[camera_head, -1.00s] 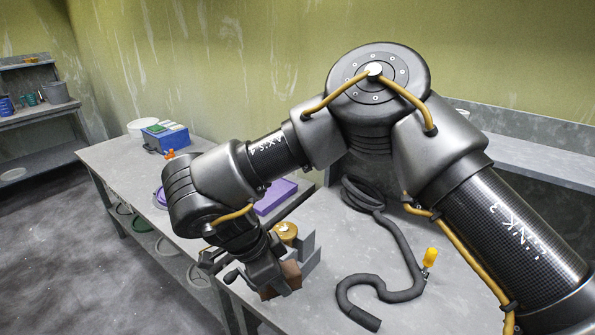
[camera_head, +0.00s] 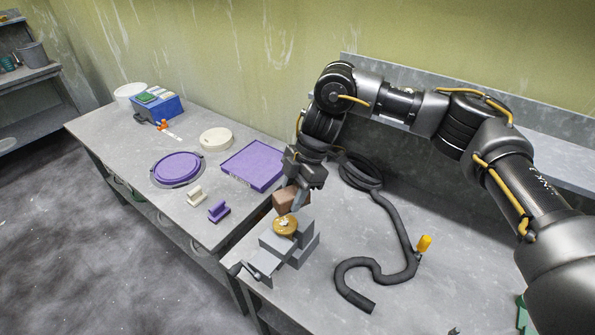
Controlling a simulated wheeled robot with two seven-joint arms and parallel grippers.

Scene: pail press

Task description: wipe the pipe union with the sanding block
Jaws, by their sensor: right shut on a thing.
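My right gripper (camera_head: 298,193) is shut on a brown sanding block (camera_head: 290,201) and points down over the bench. The brass, round-topped pipe union (camera_head: 285,226) sits in a grey vise-like holder (camera_head: 268,260) near the bench's front edge. The block is just behind the union's far side in the picture. I cannot tell whether they touch. My left gripper is not in view.
A dark hose (camera_head: 405,240) with a yellow-handled end (camera_head: 424,243) curls to the right of the holder. A purple tray (camera_head: 252,165), purple lid (camera_head: 177,168), cream disc (camera_head: 216,139), small purple block (camera_head: 219,212) and blue box (camera_head: 160,108) lie to the left.

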